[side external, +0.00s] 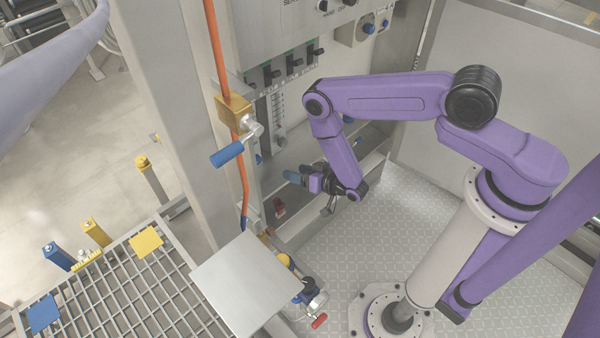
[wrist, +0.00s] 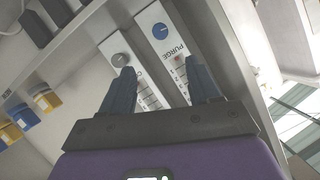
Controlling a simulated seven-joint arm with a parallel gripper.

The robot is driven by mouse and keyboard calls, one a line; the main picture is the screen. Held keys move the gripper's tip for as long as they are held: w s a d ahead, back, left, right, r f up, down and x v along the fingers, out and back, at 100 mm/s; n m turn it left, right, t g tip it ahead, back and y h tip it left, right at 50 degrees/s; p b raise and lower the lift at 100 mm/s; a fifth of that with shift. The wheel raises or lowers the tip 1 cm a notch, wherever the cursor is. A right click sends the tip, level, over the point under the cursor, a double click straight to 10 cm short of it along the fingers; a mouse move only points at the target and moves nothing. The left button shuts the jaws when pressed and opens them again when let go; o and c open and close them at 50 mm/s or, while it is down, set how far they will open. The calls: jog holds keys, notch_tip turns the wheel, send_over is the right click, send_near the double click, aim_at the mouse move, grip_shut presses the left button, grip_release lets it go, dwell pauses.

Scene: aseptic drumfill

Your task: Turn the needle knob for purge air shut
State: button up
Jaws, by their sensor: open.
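The blue purge air needle knob (wrist: 160,31) shows in the wrist view at the top of a white flowmeter panel lettered PURGE (wrist: 172,50). My gripper (wrist: 160,71) is open and empty, with its two dark fingers spread. In that picture the blue knob lies above the gap between the fingertips, apart from both. The right finger overlaps part of the PURGE panel. In the side view my gripper (side external: 297,174) is in front of the lower part of the grey panel wall. I cannot tell the purge knob for certain in that view.
A second flowmeter with a grey knob (wrist: 119,60) sits left of the PURGE one, close to my left finger. Blue and yellow parts (wrist: 24,114) show at far left. In the side view a blue-handled valve (side external: 227,153) and a grey plate (side external: 245,282) stand left of the arm.

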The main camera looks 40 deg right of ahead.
jog(key=shift+s, duration=0.1)
jog(key=n+h, duration=0.2)
jog(key=h, duration=0.1)
send_near(258, 161)
jog(key=x, duration=0.9)
jog(key=shift+d, duration=0.1)
dwell(0.8)
jog(key=c, duration=1)
